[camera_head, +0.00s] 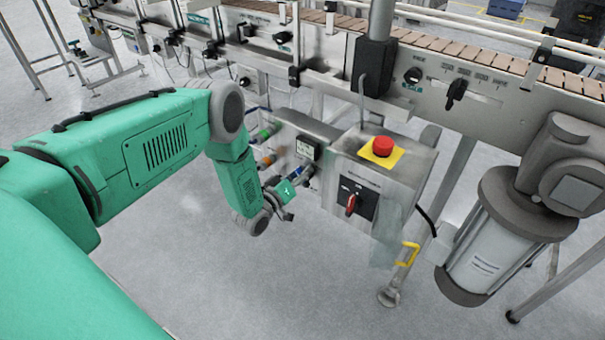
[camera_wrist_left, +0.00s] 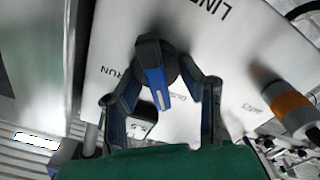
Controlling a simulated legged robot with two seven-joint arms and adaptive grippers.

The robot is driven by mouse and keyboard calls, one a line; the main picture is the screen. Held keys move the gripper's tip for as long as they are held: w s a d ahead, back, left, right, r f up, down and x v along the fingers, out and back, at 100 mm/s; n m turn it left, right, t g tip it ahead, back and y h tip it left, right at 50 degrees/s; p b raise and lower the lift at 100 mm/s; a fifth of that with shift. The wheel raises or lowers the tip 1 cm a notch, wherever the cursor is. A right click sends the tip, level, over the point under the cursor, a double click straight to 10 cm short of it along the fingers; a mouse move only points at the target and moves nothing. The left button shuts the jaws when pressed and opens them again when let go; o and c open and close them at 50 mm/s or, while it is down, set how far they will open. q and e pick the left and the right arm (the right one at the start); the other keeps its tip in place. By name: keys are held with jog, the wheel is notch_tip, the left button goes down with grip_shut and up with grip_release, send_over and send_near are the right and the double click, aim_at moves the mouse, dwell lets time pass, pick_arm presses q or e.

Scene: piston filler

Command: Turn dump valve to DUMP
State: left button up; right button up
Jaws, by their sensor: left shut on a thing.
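The dump valve knob (camera_wrist_left: 152,62) is dark with a blue stripe and sits on a pale panel (camera_wrist_left: 215,55) in the left wrist view. The stripe points down the picture, toward my gripper. The panel reads "RUN" to the left of the knob and "LINE" above; smaller print at the right is blurred. My left gripper (camera_wrist_left: 163,82) has one finger on each side of the knob and is shut on it. In the head view my left gripper (camera_head: 302,176) reaches the equipment below the conveyor, and the knob cannot be made out. My right gripper is not in view.
An orange-banded cylinder (camera_wrist_left: 290,106) stands close to the right finger. In the head view a control box (camera_head: 395,165) with a red emergency button (camera_head: 382,147) and red switch (camera_head: 351,204) stands right of the gripper. A motor (camera_head: 495,240) is farther right. Floor below is clear.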

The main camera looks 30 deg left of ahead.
pick_arm(q)
jog(key=shift+s+d+f+n, duration=0.2)
jog(key=shift+s+f+n, duration=0.1)
jog(key=shift+f+n, duration=0.3)
jog(key=shift+d, duration=0.15)
jog(key=o, duration=1.2)
jog(key=shift+c, duration=0.2)
jog(key=shift+w+r, duration=0.15)
jog(key=shift+s+a, duration=0.2)
jog(key=shift+s, duration=0.1)
jog(key=s, duration=1.1)
jog(key=shift+s+a, duration=0.15)
jog(key=shift+a, duration=0.25)
